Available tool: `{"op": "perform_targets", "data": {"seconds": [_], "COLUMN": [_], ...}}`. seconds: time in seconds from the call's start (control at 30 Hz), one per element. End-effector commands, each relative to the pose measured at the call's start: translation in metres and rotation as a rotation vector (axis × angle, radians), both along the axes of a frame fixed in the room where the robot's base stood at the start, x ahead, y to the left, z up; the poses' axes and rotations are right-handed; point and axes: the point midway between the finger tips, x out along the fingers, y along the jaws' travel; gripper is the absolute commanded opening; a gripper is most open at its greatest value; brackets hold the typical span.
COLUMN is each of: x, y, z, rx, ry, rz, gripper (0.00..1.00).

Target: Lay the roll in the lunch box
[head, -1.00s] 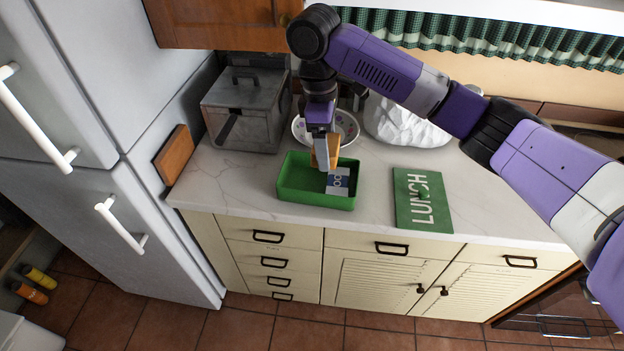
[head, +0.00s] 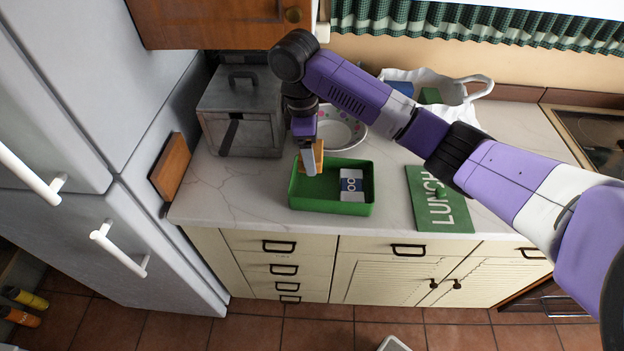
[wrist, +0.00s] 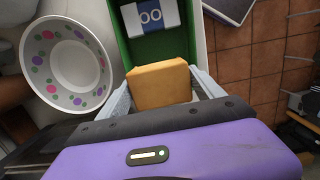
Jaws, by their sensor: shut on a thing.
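The roll (wrist: 160,84) is a golden-brown block. My gripper (wrist: 160,92) is shut on it, one finger on each side in the wrist view. In the head view the roll (head: 318,152) shows partly behind the fingers of my gripper (head: 310,162), at the back left of the lunch box. The lunch box (head: 332,208) is an open green tray on the counter; its wall also shows in the wrist view (wrist: 120,35). A blue and white carton (head: 351,185) lies in its right part. The roll appears above the box's rear left rim; its exact height is unclear.
A green lid marked LUNCH (head: 455,215) lies flat to the right. A dotted bowl (head: 342,133) stands behind the box. A grey metal box (head: 240,115) and a wooden board (head: 170,168) are at the left. A white bag (head: 462,110) is at the back right.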

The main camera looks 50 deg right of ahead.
Motion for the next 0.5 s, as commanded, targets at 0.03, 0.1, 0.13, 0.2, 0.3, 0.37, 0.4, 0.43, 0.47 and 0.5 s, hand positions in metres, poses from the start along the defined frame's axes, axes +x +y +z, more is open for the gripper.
{"op": "perform_targets", "data": {"seconds": [0.03, 0.1, 0.13, 0.2, 0.3, 0.37, 0.4, 0.43, 0.47, 0.5], "x": [0.000, -0.001, 0.000, 0.000, 0.000, 0.000, 0.000, 0.000, 0.000, 0.000], "y": [0.002, 0.002, 0.002, 0.001, 0.000, -0.001, -0.001, 0.000, 0.000, 0.000], "z": [-0.019, -0.035, -0.041, -0.052, -0.059, -0.063, -0.065, -0.067, -0.070, -0.075], "rx": [0.007, 0.004, 0.005, 0.003, 0.000, -0.001, -0.001, -0.001, 0.000, 0.000], "ry": [0.003, 0.002, 0.000, 0.001, 0.000, 0.001, 0.001, 0.001, 0.001, 0.001], "rz": [-0.002, -0.002, 0.000, 0.000, -0.001, -0.001, -0.001, -0.001, -0.001, 0.000], "gripper": [0.30, 0.30, 0.30, 0.30, 0.30, 0.30, 0.30, 0.30, 0.30, 0.30]}}
